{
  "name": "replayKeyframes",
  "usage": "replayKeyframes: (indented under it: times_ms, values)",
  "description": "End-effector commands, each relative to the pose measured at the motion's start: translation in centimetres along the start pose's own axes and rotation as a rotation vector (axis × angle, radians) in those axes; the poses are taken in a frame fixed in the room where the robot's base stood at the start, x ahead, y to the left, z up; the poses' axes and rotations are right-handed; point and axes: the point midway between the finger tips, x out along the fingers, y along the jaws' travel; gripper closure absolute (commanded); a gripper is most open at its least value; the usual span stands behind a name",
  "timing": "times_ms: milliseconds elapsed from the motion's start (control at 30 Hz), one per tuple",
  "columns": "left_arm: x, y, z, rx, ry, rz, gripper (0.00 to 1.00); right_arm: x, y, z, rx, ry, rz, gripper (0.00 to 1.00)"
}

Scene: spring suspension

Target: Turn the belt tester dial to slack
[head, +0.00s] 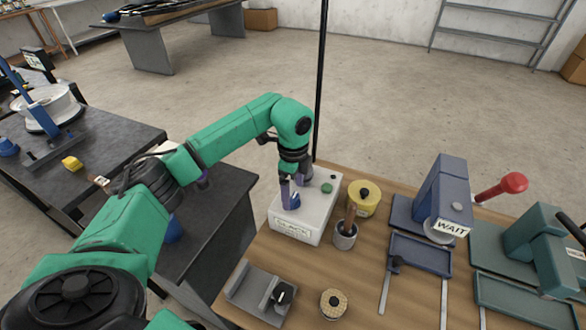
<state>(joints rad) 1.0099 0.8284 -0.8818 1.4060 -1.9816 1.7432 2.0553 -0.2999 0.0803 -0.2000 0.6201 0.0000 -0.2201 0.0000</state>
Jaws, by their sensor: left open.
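The belt tester is a white box (318,205) near the left edge of the wooden table, with a label on its front that appears to read SLACK. A blue dial (293,203) sits on its top, partly hidden by my gripper. A green round button (327,188) is to the right of the dial. My left gripper (293,192) is open and points down at the dial, with a purple finger right at it. I cannot tell whether the fingers touch the dial. My right gripper is not in view.
A yellow spool (363,198) and a grey cup with tools (345,236) stand close to the tester's right. A blue press with a WAIT sign (449,228) and a red-handled lever (502,187) are farther right. A grey fixture (258,294) and a round tan piece (334,303) lie in front.

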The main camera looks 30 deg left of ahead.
Motion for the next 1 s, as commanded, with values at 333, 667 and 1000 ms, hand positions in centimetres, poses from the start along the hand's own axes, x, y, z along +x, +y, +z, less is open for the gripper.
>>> replayKeyframes:
  times_ms: [333,667,1000]
  values:
    - [-9.3,-0.1,0.0,-0.001,0.001,-0.008,0.05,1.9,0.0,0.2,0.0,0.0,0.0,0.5]
    - [-12.5,0.0,0.1,-0.003,0.0,-0.003,0.05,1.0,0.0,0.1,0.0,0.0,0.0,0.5]
    - [-12.5,0.0,0.1,-0.002,0.0,-0.003,0.05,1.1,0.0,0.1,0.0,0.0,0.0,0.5]
